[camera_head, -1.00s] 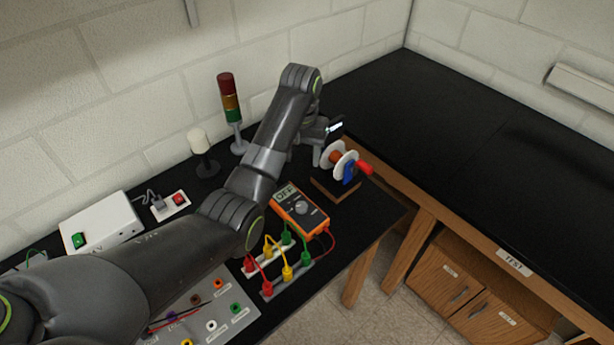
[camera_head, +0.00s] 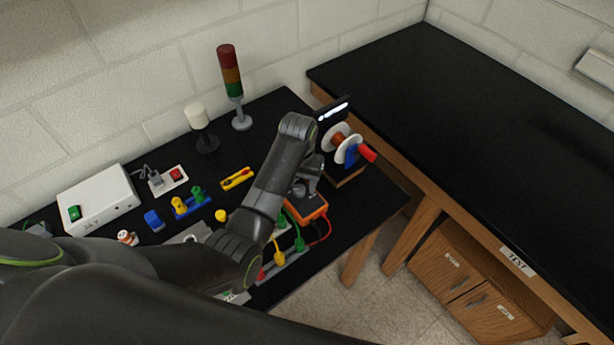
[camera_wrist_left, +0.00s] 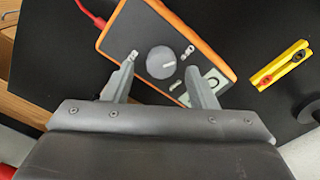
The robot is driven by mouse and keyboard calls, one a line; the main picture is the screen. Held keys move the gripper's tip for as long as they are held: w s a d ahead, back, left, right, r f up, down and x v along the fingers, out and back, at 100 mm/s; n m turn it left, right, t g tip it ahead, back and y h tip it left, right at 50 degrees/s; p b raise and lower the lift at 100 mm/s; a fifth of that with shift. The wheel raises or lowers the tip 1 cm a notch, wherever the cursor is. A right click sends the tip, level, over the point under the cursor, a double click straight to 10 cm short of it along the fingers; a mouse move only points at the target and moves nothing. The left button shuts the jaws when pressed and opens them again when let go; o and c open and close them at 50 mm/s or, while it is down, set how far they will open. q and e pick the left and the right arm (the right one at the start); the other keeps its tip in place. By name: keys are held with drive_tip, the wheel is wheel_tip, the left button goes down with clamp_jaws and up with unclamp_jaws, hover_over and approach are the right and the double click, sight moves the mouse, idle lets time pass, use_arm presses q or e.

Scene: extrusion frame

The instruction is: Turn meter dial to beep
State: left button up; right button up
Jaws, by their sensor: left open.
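The orange-rimmed multimeter (camera_head: 311,208) lies on the black bench in the head view, partly hidden by my left arm. In the left wrist view the meter (camera_wrist_left: 197,27) shows its dark face with a round grey dial (camera_wrist_left: 161,62) bearing a light pointer mark. My left gripper (camera_wrist_left: 163,73) is open, with one finger on each side of the dial and clear gaps to it. In the head view the left gripper (camera_head: 303,187) is over the meter. Whether the fingers touch the meter face cannot be told. My right gripper is not in view.
Red, yellow and green leads (camera_head: 279,252) run beside the meter. A spool stand (camera_head: 343,146) stands just beyond it. A yellow holder (camera_head: 237,178), a signal tower (camera_head: 232,85) and a white power box (camera_head: 98,200) are on the bench. The right-hand bench top is clear.

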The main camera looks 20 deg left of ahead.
use_arm(q)
drive_tip(key=shift+f, duration=0.5)
drive_tip(key=shift+w+f, duration=0.15)
drive_tip(key=shift+f, duration=0.1)
drive_tip(key=shift+a, duration=0.1)
drive_tip(key=shift+s, duration=0.2)
drive_tip(key=shift+c, duration=0.5)
drive_tip(key=c, duration=0.9)
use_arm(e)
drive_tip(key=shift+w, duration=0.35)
